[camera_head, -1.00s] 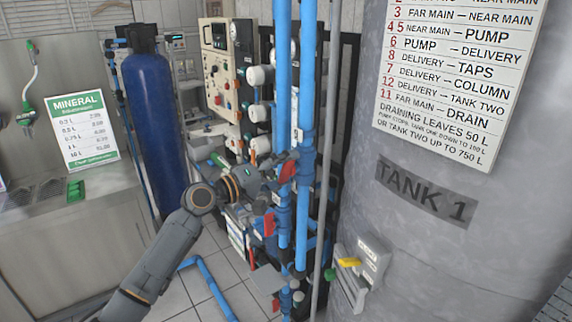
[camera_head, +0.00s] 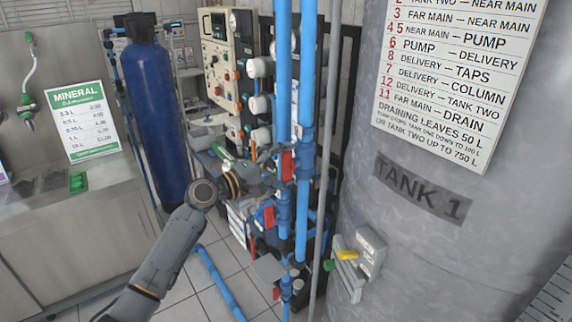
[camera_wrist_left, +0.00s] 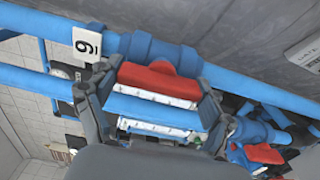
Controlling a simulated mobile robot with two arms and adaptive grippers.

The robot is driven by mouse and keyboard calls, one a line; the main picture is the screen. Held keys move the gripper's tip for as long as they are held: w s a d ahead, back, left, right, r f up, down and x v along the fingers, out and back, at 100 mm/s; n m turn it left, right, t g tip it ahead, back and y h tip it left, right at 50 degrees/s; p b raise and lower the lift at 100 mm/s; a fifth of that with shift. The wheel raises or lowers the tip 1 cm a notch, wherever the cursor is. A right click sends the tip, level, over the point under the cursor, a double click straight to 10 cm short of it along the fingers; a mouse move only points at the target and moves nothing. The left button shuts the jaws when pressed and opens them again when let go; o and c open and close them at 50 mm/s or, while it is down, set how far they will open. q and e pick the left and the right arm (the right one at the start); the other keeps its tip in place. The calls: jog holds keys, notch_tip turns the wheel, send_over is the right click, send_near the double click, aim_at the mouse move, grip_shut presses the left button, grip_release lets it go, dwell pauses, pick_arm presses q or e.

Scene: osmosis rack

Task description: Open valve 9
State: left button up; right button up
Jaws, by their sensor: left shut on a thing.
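The wrist view shows a white tag (camera_wrist_left: 87,44) that reads 9, beside a blue valve body (camera_wrist_left: 155,48) on a blue pipe. The valve's red handle (camera_wrist_left: 158,82) lies between the fingers of my left gripper (camera_wrist_left: 155,112), which is shut on it. In the head view the left gripper (camera_head: 272,164) reaches the blue vertical pipes from the left, and the red handle (camera_head: 287,164) shows at its tip, roughly along the pipe. The fingers hide part of the handle. My right gripper is not in view.
Another red valve handle (camera_wrist_left: 264,154) is close by at the lower right of the wrist view. A grey tank (camera_head: 440,245) stands right of the pipes. A blue cylinder (camera_head: 155,125) and a control panel (camera_head: 217,62) stand behind. A blue pipe (camera_head: 218,283) runs low near the floor.

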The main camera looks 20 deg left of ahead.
pick_arm(q)
jog(key=o, duration=1.1)
jog(key=v, duration=1.2)
jog(key=shift+w+f, duration=0.1)
